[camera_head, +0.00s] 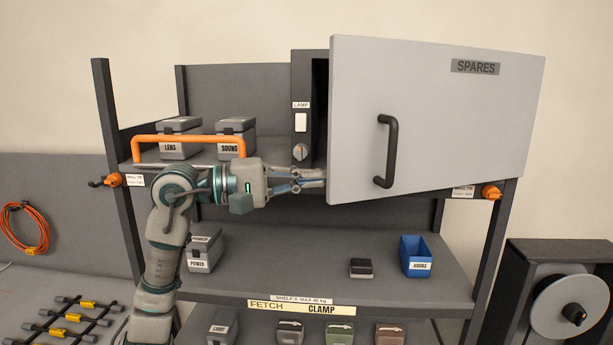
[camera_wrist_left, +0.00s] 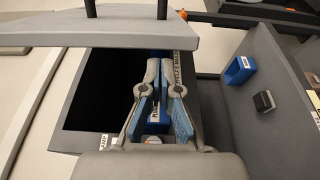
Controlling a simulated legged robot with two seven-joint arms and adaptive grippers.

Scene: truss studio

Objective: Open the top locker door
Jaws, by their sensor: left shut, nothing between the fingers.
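The grey top locker door (camera_head: 430,110), labelled SPARES, stands partly open. Its left edge is swung out toward me, with a dark gap behind it. Its black bar handle (camera_head: 388,150) is free. In the left wrist view the door (camera_wrist_left: 100,36) crosses the top, and the dark locker interior (camera_wrist_left: 92,95) shows below it. My left gripper (camera_head: 322,180) is shut and empty at the door's lower left edge, its tips close to or just behind that edge. Whether they touch the door I cannot tell. It also shows in the left wrist view (camera_wrist_left: 160,72). My right gripper is not in view.
An orange rail (camera_head: 190,138) fronts two grey boxes. The shelf below holds a blue bin (camera_head: 416,256) and a small black box (camera_head: 361,268). A reel unit (camera_head: 570,307) stands right.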

